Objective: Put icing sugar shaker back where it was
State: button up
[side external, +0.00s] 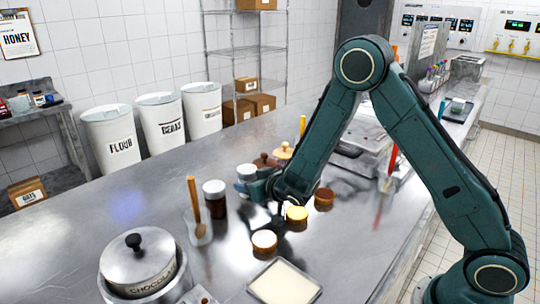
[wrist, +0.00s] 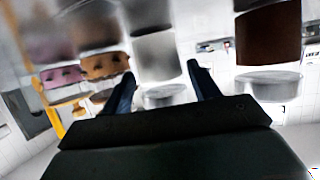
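A white shaker with a grey lid, which looks like the icing sugar shaker (side external: 246,172), stands upright on the steel counter (side external: 105,200). In the wrist view the white shaker (wrist: 157,56) appears upside down, between and beyond my fingertips. My gripper (side external: 262,188) is low over the counter, right beside the shaker in the side view. In the wrist view my gripper (wrist: 160,72) has its fingers apart, with visible gaps beside the shaker's lid. I see no firm contact. The shaker's lower part is partly hidden by my gripper in the side view.
A dark brown jar with a white lid (side external: 214,200) stands close to the left. A wooden spoon (side external: 195,200), a chocolate pot (side external: 140,268) and a pale tray (side external: 285,284) are nearer the camera. Several lidded jars surround my gripper closely.

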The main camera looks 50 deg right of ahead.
jog(key=shift+r, duration=0.15)
jog(key=shift+s+a, duration=0.1)
jog(key=shift+s, duration=0.15)
jog(key=v, duration=1.1)
jog(key=shift+s, duration=0.2)
jog(key=shift+r, duration=0.1)
